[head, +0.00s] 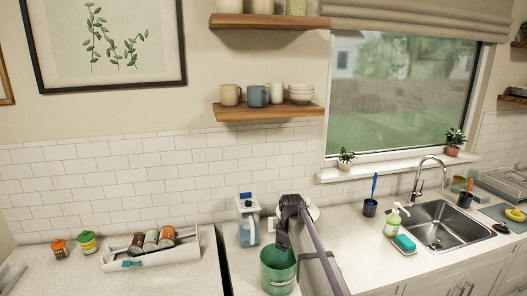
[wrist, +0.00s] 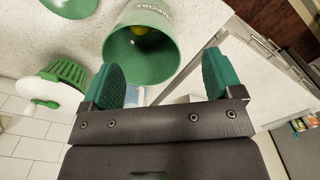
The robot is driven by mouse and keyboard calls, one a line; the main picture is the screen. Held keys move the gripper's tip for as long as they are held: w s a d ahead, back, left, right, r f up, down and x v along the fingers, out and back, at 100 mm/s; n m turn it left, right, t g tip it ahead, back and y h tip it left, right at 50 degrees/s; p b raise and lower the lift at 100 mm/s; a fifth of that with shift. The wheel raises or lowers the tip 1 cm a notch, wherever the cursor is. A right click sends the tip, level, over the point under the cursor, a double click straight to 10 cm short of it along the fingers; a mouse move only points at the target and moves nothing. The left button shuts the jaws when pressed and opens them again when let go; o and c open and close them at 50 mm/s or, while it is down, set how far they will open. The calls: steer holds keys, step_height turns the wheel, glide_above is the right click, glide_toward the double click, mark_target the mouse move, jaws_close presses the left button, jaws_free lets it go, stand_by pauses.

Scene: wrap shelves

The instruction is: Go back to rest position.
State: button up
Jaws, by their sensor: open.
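My gripper (wrist: 162,70) is open in the wrist view, with its two green finger pads wide apart and nothing between them. In the head view my gripper (head: 283,240) is dark and hangs just above a green bin; its fingertips are hard to make out there. The green bin (head: 278,279) has white lettering and stands on the counter.
A clear jug with a blue lid (head: 248,225) stands left of my arm. A white rack with jars (head: 150,255) is farther left. Soap (head: 393,222), a teal sponge (head: 404,243) and the sink (head: 440,225) are right. A wooden shelf with mugs (head: 268,112) hangs above.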

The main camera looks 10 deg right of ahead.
steer(key=s+f+m+b, duration=0.3)
steer(key=s+f, duration=0.1)
steer(key=s, duration=0.5)
steer(key=s+f+m+b, duration=0.3)
steer(key=s+f+b, duration=0.1)
steer(key=s, duration=0.5)
steer(key=s+f+m+b, duration=0.3)
steer(key=s+f+b, duration=0.1)
steer(key=s, duration=0.6)
steer(key=shift+f, duration=0.65)
